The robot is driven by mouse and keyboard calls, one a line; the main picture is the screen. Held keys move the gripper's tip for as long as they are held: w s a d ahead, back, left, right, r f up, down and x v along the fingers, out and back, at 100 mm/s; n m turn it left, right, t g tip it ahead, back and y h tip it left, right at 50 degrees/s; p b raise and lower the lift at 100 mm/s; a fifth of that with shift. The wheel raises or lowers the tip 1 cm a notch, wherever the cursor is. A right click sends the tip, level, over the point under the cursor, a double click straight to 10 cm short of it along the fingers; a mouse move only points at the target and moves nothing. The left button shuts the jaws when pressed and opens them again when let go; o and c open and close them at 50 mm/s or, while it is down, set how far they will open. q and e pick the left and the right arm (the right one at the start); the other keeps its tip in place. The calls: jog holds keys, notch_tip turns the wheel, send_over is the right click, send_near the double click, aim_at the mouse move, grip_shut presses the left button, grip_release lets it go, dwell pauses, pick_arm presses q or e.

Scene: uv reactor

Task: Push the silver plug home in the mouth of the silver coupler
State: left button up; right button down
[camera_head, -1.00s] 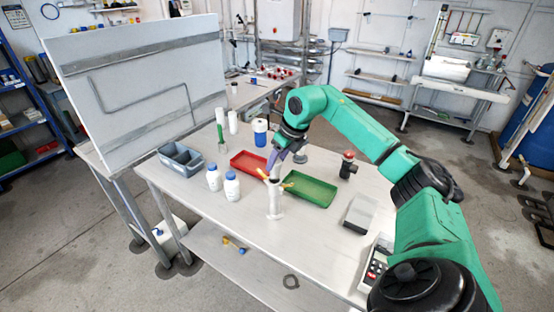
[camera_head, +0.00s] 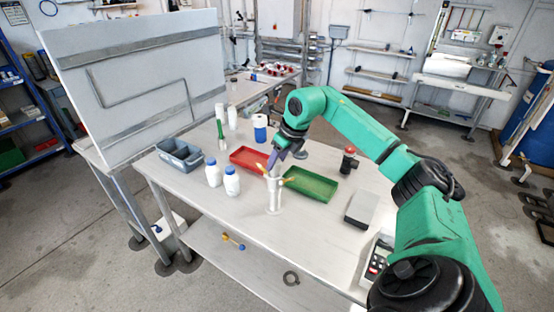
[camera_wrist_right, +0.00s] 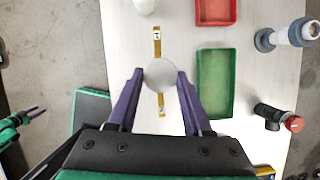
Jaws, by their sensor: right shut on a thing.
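The silver coupler (camera_head: 274,200) stands upright on the table, with yellow lever arms spread out at its top. My right gripper (camera_head: 270,171) is above the coupler's mouth, its purple fingers pointing down. In the right wrist view, the round silver plug (camera_wrist_right: 160,75) is between the two fingertips of the right gripper (camera_wrist_right: 160,80), which is shut on it. The yellow levers show above and below the plug. The plug covers the coupler's mouth, so how deep it sits cannot be told. My left gripper (camera_wrist_right: 32,115) shows small at the left edge of the wrist view.
A red tray (camera_head: 236,160) and a green tray (camera_head: 330,197) lie behind the coupler. White bottles (camera_head: 231,184) and a grey bin (camera_head: 172,158) stand to the left. A red-topped fitting (camera_head: 348,160) and a grey box (camera_head: 361,208) are on the right. The table front is clear.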

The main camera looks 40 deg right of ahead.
jog(key=shift+f+b, duration=0.7)
jog(key=shift+f, duration=0.4)
jog(key=shift+c, duration=1.2)
grip_release()
jog(key=shift+r, duration=0.1)
jog(key=shift+s+d+r, duration=0.1)
jog(key=shift+s+r, duration=0.1)
jog(key=shift+r, duration=0.2)
jog(key=v, duration=1.3)
jog(key=shift+s+r+b, duration=0.15)
jog(key=shift+r+b, duration=0.1)
jog(key=shift+b, duration=0.05)
